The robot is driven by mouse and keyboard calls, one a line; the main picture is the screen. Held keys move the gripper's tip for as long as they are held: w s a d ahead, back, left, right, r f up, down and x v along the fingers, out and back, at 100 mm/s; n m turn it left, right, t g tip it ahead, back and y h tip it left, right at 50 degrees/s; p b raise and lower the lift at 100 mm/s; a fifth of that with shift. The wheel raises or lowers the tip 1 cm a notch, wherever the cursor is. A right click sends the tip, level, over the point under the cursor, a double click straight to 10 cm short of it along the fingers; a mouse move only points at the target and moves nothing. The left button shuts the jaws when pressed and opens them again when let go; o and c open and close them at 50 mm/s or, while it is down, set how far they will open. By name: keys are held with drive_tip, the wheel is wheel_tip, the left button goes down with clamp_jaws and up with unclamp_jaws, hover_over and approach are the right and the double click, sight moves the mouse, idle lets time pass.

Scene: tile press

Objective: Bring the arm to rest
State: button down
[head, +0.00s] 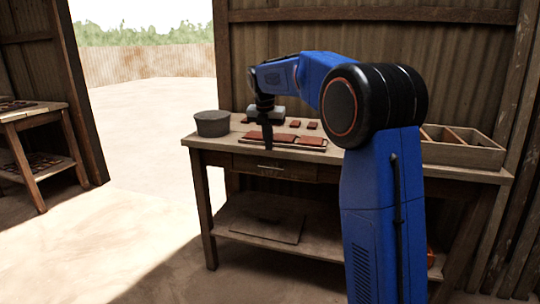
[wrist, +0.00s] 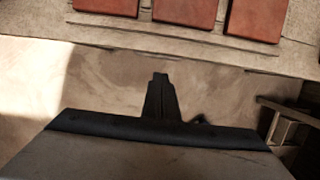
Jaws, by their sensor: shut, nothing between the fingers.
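My blue arm (head: 370,190) reaches up and bends over to the left, above the workbench. My gripper (head: 270,162) hangs down at the bench's front edge. In the wrist view my gripper (wrist: 160,82) is shut and empty, with floor below its tips. The workbench (head: 222,146) is wooden, and its front edge also shows in the wrist view (wrist: 200,45). Red-brown tiles (head: 312,142) lie along its front, just beyond the fingers and apart from them in the wrist view (wrist: 185,10).
A grey round tub (head: 212,123) stands at the bench's left end. A wooden divided box (head: 465,153) is at the right end, partly behind my arm. A second bench (head: 38,117) stands far left. Open floor (head: 130,220) lies left of the workbench.

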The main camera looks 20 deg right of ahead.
drive_tip(key=v, duration=0.6)
drive_tip(key=s+f+m+t, duration=0.1)
drive_tip(key=s+f+m, duration=0.1)
drive_tip(key=s+m, duration=1.8)
drive_tip(key=s+f+m, duration=0.4)
drive_tip(key=s+f, duration=0.4)
drive_tip(key=s, duration=0.6)
drive_tip(key=s+a+f+m+t+y, duration=0.1)
drive_tip(key=s+f+m, duration=0.3)
drive_tip(key=s+f, duration=0.4)
drive_tip(key=s, duration=0.7)
drive_tip(key=shift+s+a+f+m+t+y, duration=0.2)
drive_tip(key=shift+s+m+t+y, duration=0.1)
drive_tip(key=shift+m, duration=0.1)
